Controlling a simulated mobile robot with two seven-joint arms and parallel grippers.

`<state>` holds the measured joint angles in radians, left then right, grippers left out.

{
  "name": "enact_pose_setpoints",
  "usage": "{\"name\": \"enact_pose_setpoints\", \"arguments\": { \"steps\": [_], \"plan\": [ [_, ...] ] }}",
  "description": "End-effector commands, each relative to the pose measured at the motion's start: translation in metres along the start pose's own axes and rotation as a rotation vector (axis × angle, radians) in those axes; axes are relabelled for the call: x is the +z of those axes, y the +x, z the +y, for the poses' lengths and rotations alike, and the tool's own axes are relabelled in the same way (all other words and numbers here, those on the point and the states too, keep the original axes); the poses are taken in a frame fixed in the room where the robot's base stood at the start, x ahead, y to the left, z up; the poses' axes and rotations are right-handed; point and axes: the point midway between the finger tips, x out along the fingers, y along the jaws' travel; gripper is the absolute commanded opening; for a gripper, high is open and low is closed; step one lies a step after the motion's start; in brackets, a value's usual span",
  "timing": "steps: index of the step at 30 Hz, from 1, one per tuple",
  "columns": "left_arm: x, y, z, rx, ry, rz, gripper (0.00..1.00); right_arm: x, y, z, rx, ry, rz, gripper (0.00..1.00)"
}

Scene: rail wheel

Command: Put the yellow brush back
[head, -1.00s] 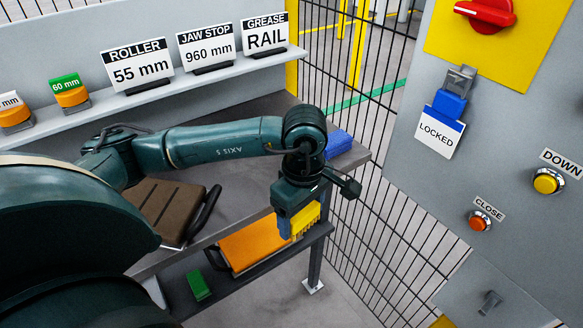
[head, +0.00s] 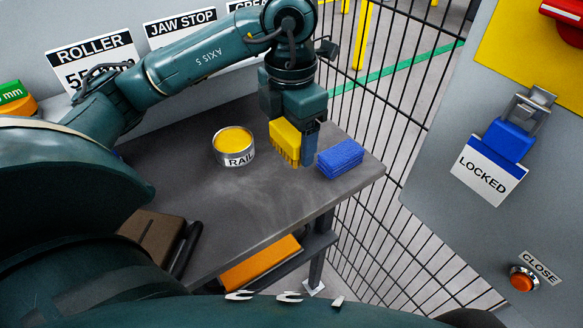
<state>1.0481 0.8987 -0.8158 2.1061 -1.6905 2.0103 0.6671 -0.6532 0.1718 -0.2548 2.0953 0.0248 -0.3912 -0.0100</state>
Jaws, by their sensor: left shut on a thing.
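The yellow brush (head: 284,141) is in my left gripper (head: 296,140), bristles pointing down, just above the grey bench top (head: 240,200). The gripper is shut on it, and one blue finger shows at the brush's right side. I cannot tell whether the bristles touch the bench. An open tin of yellow grease marked RAIL (head: 234,147) stands on the bench to the left of the brush. A stack of blue cloths or pads (head: 340,159) lies to the right, close to the gripper. My right gripper is not in view.
A wire fence (head: 400,130) stands beyond the bench's right end. A panel with a LOCKED tag (head: 487,171) is at the right.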

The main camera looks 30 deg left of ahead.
Motion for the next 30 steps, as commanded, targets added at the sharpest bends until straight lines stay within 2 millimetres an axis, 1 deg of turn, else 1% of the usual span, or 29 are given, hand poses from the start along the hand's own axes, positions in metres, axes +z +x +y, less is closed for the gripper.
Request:
{"name": "enact_pose_setpoints", "arguments": {
  "steps": [2, 5, 9, 17, 22, 24, 30],
  "plan": [
    [-0.001, 0.007, 0.000, -0.002, 0.000, 0.003, 0.51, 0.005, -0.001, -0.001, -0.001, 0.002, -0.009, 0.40],
    [-0.001, 0.026, -0.001, -0.003, 0.001, 0.008, 0.51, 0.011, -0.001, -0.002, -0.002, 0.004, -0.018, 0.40],
    [-0.001, 0.049, 0.000, -0.002, 0.000, 0.005, 0.51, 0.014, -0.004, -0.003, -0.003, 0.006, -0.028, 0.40],
    [-0.001, 0.072, 0.000, -0.001, 0.000, 0.003, 0.51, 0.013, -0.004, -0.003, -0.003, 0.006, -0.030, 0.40],
    [-0.001, 0.096, 0.000, -0.001, 0.000, 0.005, 0.51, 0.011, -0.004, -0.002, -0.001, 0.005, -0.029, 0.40],
    [0.000, 0.100, 0.000, 0.000, 0.000, 0.001, 0.51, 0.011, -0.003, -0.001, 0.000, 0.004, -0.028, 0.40],
    [0.000, 0.100, 0.000, 0.000, 0.001, 0.000, 0.51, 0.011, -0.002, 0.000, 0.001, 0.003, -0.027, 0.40]
  ]
}}
